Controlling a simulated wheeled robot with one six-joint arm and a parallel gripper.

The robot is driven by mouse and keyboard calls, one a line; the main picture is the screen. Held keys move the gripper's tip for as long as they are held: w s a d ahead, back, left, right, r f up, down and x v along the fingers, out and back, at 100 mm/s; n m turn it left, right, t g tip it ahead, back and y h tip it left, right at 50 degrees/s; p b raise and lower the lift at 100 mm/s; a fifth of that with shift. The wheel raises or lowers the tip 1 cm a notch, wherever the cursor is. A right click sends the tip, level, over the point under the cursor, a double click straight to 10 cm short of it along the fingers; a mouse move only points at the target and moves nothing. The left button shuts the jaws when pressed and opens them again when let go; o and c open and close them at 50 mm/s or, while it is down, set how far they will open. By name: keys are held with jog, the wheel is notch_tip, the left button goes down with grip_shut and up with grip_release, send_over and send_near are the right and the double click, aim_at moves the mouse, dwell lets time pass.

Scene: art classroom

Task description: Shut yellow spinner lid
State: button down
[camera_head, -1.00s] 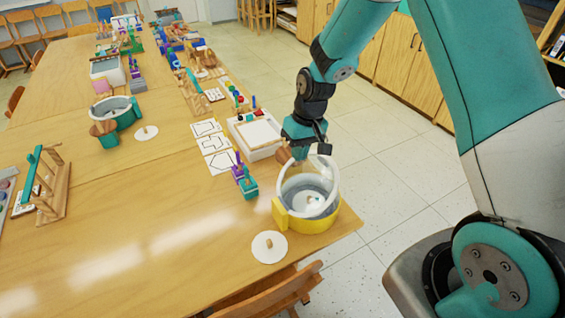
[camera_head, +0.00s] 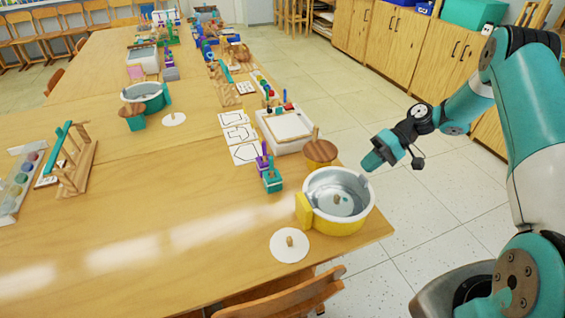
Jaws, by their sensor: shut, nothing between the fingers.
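The yellow spinner (camera_head: 335,226) stands near the table's right front corner. It is a round yellow tub with a grey inside and a yellow block on its left. A small wooden knob shows inside the tub. My gripper (camera_head: 374,163) is shut and empty, in the air just beyond and right of the spinner, apart from the lid.
A white disc with a wooden knob (camera_head: 290,245) lies in front of the spinner. A wooden crank disc (camera_head: 320,152) is behind it. A white tray (camera_head: 287,130), pattern cards (camera_head: 236,134) and a teal peg block (camera_head: 272,181) stand further back. A chair (camera_head: 290,298) is at the front edge.

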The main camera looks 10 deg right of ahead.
aim_at(365, 177)
jog(key=f+b, duration=0.1)
jog(key=d+f, duration=0.1)
jog(key=f, duration=0.1)
jog(key=shift+f+b, duration=0.1)
jog(key=shift+b, duration=0.25)
jog(key=shift+d+f, duration=0.1)
jog(key=shift+f, duration=0.15)
jog(key=shift+f, duration=0.15)
